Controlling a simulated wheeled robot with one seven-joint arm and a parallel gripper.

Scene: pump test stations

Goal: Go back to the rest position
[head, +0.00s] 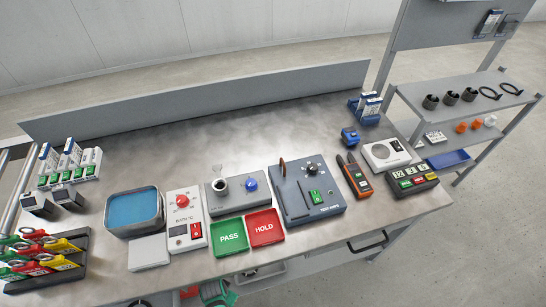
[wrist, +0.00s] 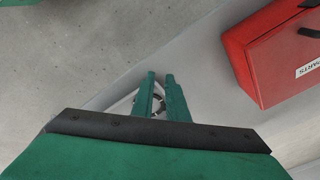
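My gripper (wrist: 161,76) shows in the wrist view as two green fingers close together, with a narrow gap between them. A pale ring-like shape with a dark part (wrist: 158,103) shows between and behind the fingers. I cannot tell whether it is held or lies beyond them. The fingers point over grey floor and a pale edge, apart from the red box.
A red box marked PARTS (wrist: 275,50) is at the upper right of the wrist view. The metal bench (head: 150,120) carries a blue bath (head: 134,210), PASS (head: 230,237) and HOLD (head: 265,228) trays and testers. A shelf rack (head: 440,85) stands right. The bench's back middle is clear.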

